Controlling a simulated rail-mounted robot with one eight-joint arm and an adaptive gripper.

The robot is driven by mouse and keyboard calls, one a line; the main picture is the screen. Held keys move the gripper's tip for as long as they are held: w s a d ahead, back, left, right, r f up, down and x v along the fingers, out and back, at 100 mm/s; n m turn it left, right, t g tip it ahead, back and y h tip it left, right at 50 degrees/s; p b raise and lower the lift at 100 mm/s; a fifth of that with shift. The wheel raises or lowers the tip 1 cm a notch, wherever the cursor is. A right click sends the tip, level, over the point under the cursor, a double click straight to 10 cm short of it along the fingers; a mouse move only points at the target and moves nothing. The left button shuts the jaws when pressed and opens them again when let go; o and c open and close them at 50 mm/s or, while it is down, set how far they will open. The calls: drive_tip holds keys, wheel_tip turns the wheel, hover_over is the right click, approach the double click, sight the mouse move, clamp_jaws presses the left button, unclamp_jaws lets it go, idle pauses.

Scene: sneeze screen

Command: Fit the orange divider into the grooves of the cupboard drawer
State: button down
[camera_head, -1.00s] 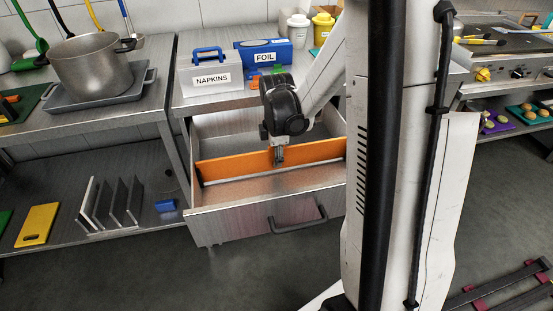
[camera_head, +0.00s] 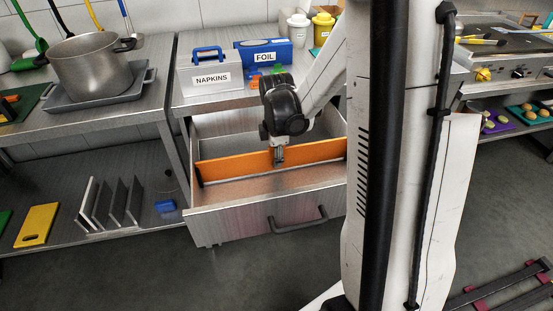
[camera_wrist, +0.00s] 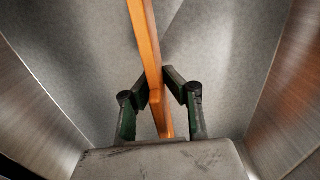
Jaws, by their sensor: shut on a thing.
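The orange divider (camera_head: 232,165) stands on edge inside the open cupboard drawer (camera_head: 235,227), spanning it from the left wall towards the right. My gripper (camera_head: 279,158) is shut on the divider near its middle, from above. In the wrist view, the divider (camera_wrist: 146,40) runs between the two fingers (camera_wrist: 161,82) and looks slightly slanted against the drawer walls. A dark upright strip, perhaps a groove, shows at the divider's left end. The right end is partly hidden by my column. I cannot tell whether the ends sit in the grooves or touch the floor.
A napkins box (camera_head: 211,75) and a foil box (camera_head: 264,55) stand on the counter above the drawer. A pot (camera_head: 92,66) is on the left counter. A rack (camera_head: 112,205) and a yellow board (camera_head: 37,225) lie on the lower shelf. The drawer handle (camera_head: 298,222) juts out in front.

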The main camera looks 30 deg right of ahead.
drive_tip(key=shift+f, duration=0.2)
drive_tip(key=c, duration=1.8)
unclamp_jaws()
drive_tip(key=shift+o, duration=0.2)
drive_tip(key=shift+r, duration=0.1)
drive_tip(key=shift+r+p, duration=2.15)
drive_tip(key=shift+r, duration=1.25)
